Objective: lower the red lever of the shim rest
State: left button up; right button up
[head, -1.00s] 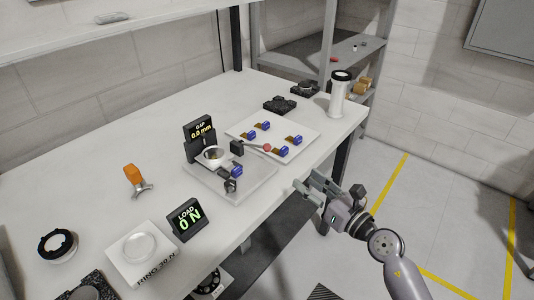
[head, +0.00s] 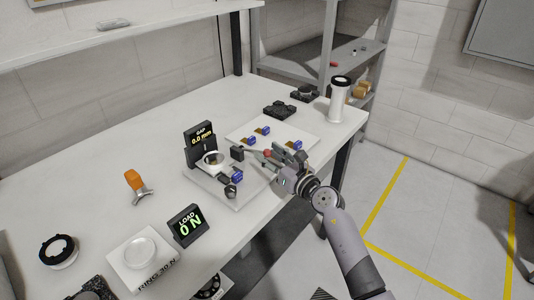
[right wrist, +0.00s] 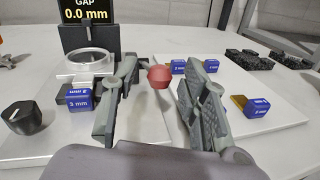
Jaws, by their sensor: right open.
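The shim rest is a light grey plate (head: 207,187) with a mirror ring mount (head: 213,160) and a black gap display (head: 200,143) reading 0.0 mm. Its lever ends in a red knob (head: 267,153), which sticks out to the right of a black block (head: 237,153). My right gripper (head: 279,158) is open at the knob. In the right wrist view the red knob (right wrist: 160,77) appears between the two spread fingers, with visible space on both sides. Contact is not evident. The lever's arm is mostly hidden there. My left gripper is not in view.
A white tray (head: 243,130) with several blue-ended shims lies behind the gripper. A blue 3 mm shim (right wrist: 80,100) sits by the ring mount. A load display (head: 187,222) reads 0 N. A white cylinder (head: 339,102) stands at the back right.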

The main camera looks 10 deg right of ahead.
jog(key=shift+w+a, duration=0.3)
jog(key=shift+w, duration=0.25)
jog(key=shift+c, duration=0.5)
grip_shut()
